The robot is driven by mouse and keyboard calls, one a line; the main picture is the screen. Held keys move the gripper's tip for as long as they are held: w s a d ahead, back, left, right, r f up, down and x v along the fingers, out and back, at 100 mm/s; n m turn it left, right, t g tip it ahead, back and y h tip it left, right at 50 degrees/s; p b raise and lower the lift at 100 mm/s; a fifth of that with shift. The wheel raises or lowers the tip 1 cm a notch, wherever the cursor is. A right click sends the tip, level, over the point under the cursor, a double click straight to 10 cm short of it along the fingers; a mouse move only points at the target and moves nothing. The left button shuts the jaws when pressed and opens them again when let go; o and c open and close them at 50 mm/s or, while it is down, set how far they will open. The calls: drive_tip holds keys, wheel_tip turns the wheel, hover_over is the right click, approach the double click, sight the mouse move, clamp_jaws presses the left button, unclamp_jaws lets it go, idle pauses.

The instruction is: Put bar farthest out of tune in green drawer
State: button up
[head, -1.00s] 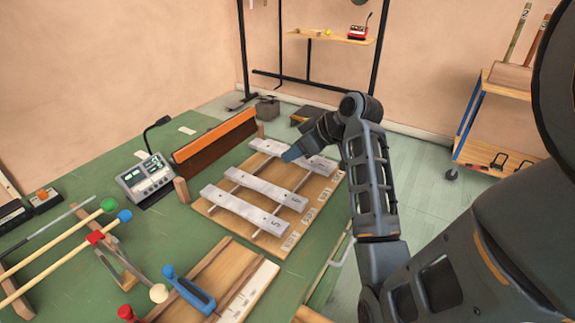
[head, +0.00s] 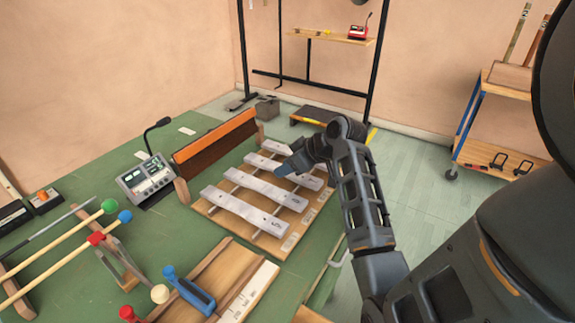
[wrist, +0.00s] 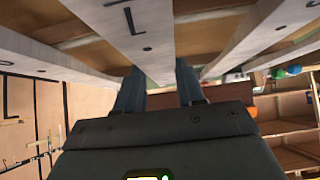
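Several pale metal bars lie across a wooden frame (head: 212,211) on the green bench; the nearest bar (head: 238,208) and the second bar (head: 262,189) are in plain sight. My gripper (head: 283,170) is at the left part of the third bar (head: 308,181), with the farthest bar (head: 262,160) behind it. In the wrist view my gripper (wrist: 161,85) has one blue-grey finger on each side of this bar (wrist: 138,30), which carries a dark angular mark. Both fingers appear to touch its edges. No green drawer can be made out.
A tuner with a lit screen (head: 148,177) stands left of the frame, beside a long orange-brown block (head: 215,142). Mallets (head: 60,240) lie at the left. A blue-handled tool (head: 190,290) and wooden strips are in front. Clear floor (head: 430,180) lies to the right.

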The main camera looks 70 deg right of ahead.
drive_tip(key=o, duration=0.4)
drive_tip(key=shift+s+b, duration=0.1)
drive_tip(key=shift+b, duration=0.45)
